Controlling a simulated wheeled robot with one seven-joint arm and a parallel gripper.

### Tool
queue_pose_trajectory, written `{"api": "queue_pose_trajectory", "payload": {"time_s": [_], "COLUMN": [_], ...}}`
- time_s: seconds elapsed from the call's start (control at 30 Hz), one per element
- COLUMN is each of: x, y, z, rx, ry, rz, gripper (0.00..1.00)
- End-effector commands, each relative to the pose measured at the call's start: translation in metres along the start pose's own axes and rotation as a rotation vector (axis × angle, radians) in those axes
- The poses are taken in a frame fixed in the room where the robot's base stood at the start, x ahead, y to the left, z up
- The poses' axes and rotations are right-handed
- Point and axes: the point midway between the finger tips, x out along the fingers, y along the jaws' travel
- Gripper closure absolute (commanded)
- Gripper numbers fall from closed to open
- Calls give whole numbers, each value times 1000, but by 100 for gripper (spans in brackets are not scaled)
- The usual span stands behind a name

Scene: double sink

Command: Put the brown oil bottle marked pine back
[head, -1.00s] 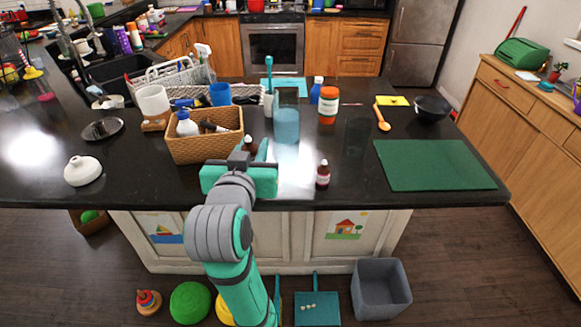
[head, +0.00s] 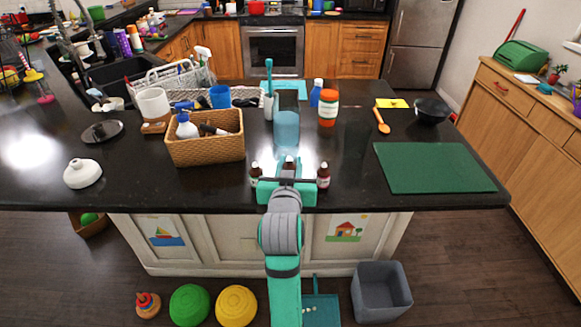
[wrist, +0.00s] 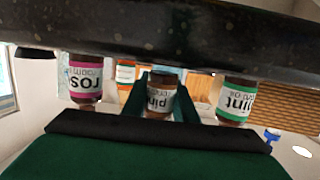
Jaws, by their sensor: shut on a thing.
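I cannot tell whether the pine bottle touches the counter.
A wicker basket (head: 205,152) stands left of the bottles, and a blue tumbler (head: 286,128) stands behind them. A green mat (head: 432,168) lies to the right. Counter (head: 345,190) between the rose bottle and mat is clear.

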Motion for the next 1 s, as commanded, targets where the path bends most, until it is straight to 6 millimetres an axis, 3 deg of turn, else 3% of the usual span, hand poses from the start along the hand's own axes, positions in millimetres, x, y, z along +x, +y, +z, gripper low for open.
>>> {"api": "queue_pose_trajectory", "payload": {"time_s": [0.5,0.53,0.6,1.0], "x": [2,2,2,0], "y": [0,0,0,0], "z": [12,12,12,8], "rx": [0,0,0,0], "ry": [0,1,1,2], "rz": [1,1,1,1], "gripper": [97,68,56,56]}}
